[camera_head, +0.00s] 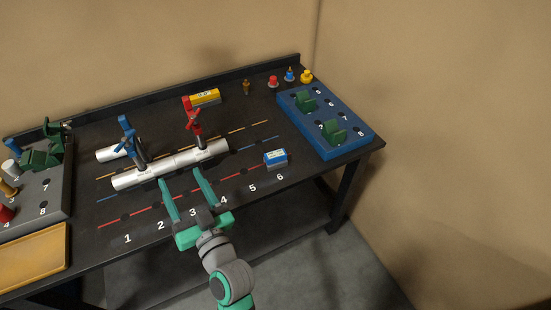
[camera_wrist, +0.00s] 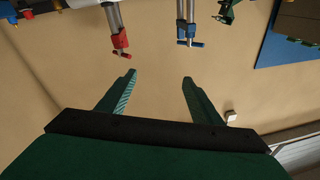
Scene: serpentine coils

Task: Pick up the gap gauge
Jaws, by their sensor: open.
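A yellow block with a white label (camera_head: 205,97) lies at the back of the table. A small blue block with a white label (camera_head: 275,158) lies near the front edge, by number 6. The labels are too small to read, so I cannot tell for sure which is the gap gauge. My gripper (camera_head: 181,178) is open and empty. It is over the front of the table near the white pipe, left of the blue block and in front of the yellow one. Both fingers (camera_wrist: 160,84) show in the wrist view with nothing between them.
White pipes (camera_head: 170,164) lie mid-table. A blue clamp (camera_head: 131,138) and a red clamp (camera_head: 192,118) stand up from them. A blue board (camera_head: 340,146) with green parts is at the right. A grey board (camera_head: 58,190) and tan tray (camera_head: 32,258) are left. Small pegs stand at the back right.

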